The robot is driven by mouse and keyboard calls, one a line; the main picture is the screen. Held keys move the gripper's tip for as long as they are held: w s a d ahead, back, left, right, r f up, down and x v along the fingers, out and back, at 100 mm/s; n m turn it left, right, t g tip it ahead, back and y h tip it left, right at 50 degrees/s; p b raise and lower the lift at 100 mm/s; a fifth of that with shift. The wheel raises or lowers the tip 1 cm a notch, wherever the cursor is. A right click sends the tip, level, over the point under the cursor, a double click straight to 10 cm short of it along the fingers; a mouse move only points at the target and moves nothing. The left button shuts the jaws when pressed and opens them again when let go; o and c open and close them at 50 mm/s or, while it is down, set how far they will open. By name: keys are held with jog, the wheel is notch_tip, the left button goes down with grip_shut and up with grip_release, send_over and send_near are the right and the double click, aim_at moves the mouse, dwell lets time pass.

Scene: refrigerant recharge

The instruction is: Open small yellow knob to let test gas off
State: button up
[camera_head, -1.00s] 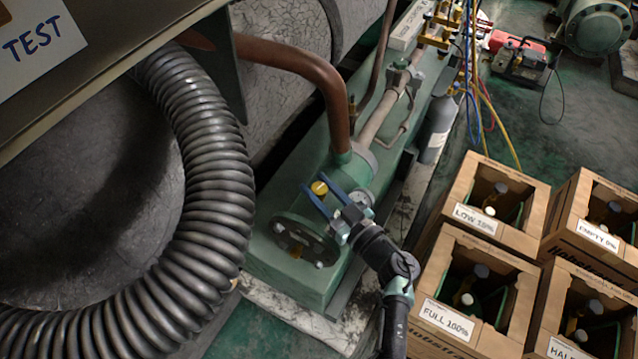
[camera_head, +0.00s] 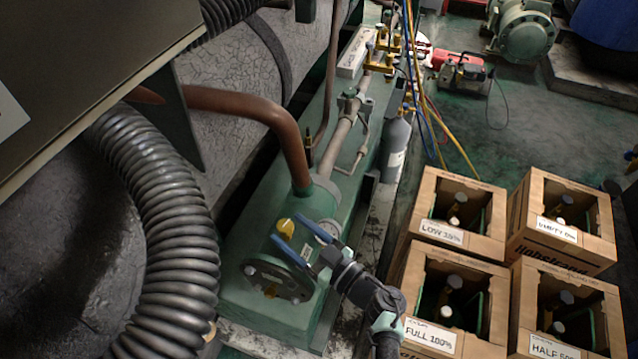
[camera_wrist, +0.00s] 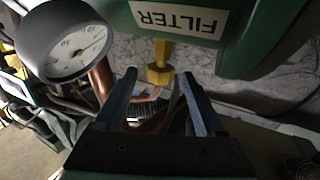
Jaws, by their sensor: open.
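My gripper (camera_head: 289,231) has two blue fingers spread open at the knob. In the wrist view (camera_wrist: 159,78) the knob shows between the fingertips, with a gap on each side. No grip on it is visible. A round pressure gauge (camera_wrist: 77,52) stands left of the fingers in the wrist view.
A brown copper pipe (camera_head: 250,105) rises behind the knob. A ribbed dark hose (camera_head: 175,220) curves at the left. Cardboard crates with bottles, one labelled FULL 100% (camera_head: 430,335), fill the lower right. Green floor (camera_head: 540,130) is open behind them.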

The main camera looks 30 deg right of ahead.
jog(key=p+v, duration=0.2)
jog(key=v, duration=0.8)
jog(key=shift+s, duration=0.2)
jog(key=shift+r, duration=0.1)
